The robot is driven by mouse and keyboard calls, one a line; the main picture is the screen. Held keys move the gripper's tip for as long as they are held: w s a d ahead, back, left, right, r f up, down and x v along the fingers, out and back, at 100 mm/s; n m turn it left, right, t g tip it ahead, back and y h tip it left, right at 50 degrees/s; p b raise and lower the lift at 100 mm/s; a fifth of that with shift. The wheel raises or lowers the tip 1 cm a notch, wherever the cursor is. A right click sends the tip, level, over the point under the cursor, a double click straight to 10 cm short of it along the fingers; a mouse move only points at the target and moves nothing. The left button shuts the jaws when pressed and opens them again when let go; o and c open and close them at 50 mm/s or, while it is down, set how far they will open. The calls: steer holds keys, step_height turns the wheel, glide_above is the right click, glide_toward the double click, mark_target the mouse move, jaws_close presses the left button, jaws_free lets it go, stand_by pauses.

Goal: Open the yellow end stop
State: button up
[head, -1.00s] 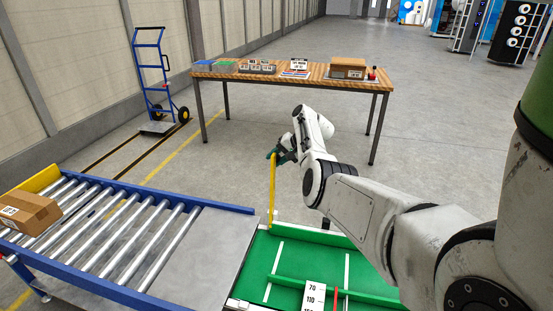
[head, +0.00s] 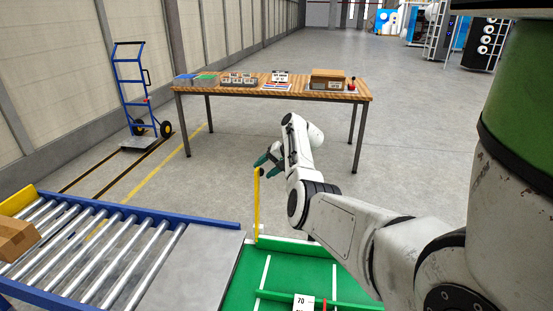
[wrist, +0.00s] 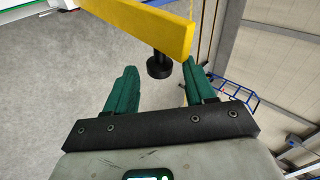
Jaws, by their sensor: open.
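The yellow end stop (head: 257,205) stands upright as a narrow bar at the far end of the green table, beside the grey plate. In the wrist view it crosses the top as a yellow bar (wrist: 140,22) with a black knob (wrist: 159,66) on its face. My gripper (head: 268,160) is at the upper end of the bar, on its right side. In the wrist view its green fingers (wrist: 156,78) are spread, with the knob between and slightly beyond their tips. No finger visibly touches the knob.
A roller conveyor (head: 100,240) with a cardboard box (head: 16,238) lies at left. The green table (head: 290,272) carries white lines and a number scale. A wooden workbench (head: 250,90) and a blue hand truck (head: 135,95) stand behind. The floor between is clear.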

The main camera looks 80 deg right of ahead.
steer(key=v, duration=0.7)
steer(key=shift+p, duration=0.3)
steer(key=shift+s+r, duration=0.1)
